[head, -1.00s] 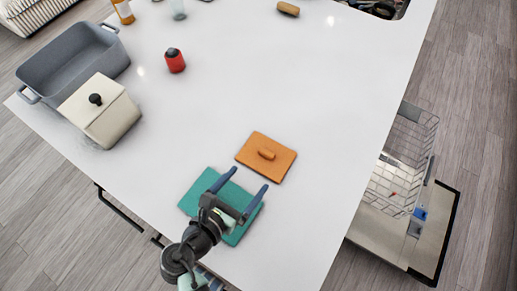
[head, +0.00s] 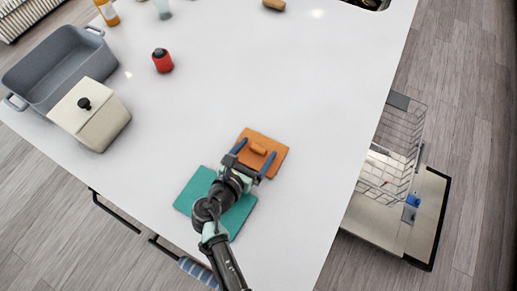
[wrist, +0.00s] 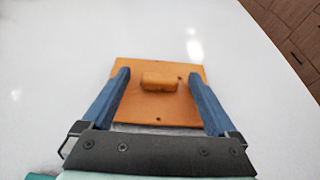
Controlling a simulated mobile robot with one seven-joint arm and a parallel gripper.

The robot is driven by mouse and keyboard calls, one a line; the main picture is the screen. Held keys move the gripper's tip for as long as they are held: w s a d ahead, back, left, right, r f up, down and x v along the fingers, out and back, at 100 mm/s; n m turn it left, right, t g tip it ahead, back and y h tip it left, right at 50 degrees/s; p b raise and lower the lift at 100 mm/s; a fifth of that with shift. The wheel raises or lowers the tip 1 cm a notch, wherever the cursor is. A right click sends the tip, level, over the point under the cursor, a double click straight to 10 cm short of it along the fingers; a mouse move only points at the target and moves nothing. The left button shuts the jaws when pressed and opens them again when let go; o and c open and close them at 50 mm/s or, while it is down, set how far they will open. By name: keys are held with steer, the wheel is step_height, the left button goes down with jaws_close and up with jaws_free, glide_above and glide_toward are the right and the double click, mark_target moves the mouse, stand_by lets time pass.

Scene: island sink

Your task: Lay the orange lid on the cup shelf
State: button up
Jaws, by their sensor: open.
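The orange lid (head: 274,142) lies flat on the white island top, with a raised orange handle bar (head: 258,148) at its middle. In the wrist view the lid (wrist: 130,75) sits straight ahead, its handle (wrist: 160,82) between the two blue fingers. My gripper (head: 255,159) is open above the lid, one finger to each side of the handle; I see no contact with it. It also shows in the wrist view (wrist: 160,78). The cup shelf may be the wire rack (head: 395,150) of the open dishwasher at the right; I cannot tell for sure.
A teal board (head: 195,190) lies beside the orange lid, partly under my arm. A grey tub (head: 50,75), a cream lidded box (head: 88,125) and a red jar (head: 162,62) stand at the left. The island's right edge (head: 362,160) borders the open dishwasher. The middle of the top is clear.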

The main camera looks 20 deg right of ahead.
jaws_close()
stand_by(0.4)
